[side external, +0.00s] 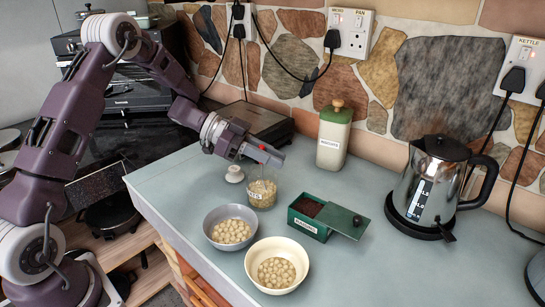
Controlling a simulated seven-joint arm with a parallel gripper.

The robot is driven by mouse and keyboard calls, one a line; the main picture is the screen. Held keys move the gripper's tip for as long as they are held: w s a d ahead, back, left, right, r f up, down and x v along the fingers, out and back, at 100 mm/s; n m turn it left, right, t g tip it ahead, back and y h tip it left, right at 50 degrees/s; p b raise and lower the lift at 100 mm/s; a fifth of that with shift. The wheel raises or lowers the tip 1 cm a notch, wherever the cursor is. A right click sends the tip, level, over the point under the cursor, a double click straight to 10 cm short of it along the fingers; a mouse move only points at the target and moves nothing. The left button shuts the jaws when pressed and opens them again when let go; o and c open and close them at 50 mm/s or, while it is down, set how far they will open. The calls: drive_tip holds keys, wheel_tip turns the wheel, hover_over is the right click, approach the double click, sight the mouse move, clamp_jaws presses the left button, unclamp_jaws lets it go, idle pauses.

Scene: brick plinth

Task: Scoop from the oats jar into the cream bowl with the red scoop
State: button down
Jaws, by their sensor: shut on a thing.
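The oats jar (262,193) is a clear glass jar with a white label, standing on the counter below my gripper and partly filled with pale grains. The cream bowl (248,262) stands at the front of the counter and holds several round beige pieces. My gripper (262,153) is just above the jar's mouth, shut on the red scoop (264,147). Only a small red part of the scoop shows at the fingers. The rest of it is hidden, and I cannot tell whether it reaches into the oats.
A grey bowl (208,226) with similar round pieces stands beside the cream bowl. A green box (309,224) with dark contents and a part-open lid (343,222) is right of the jar. A white knobbed lid (235,174), a canister (332,145) and a kettle (425,190) stand around. The counter's right front is clear.

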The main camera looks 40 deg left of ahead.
wheel_tip(320, 180, up, 13)
idle(1.2)
drive_tip(key=s+d+f+m+g+y, duration=0.1)
drive_tip(key=s+d+f+m+g, duration=0.2)
drive_tip(key=s+d+m+g, duration=0.4)
drive_tip(key=s+d+f+m+g+y, duration=0.1)
drive_tip(key=s+d+f+m+g, duration=0.2)
drive_tip(key=s+d+m+g, duration=0.5)
drive_tip(key=s+d+g, duration=0.1)
drive_tip(key=d, duration=0.3)
drive_tip(key=shift+f, duration=0.35)
drive_tip(key=shift+a, duration=0.15)
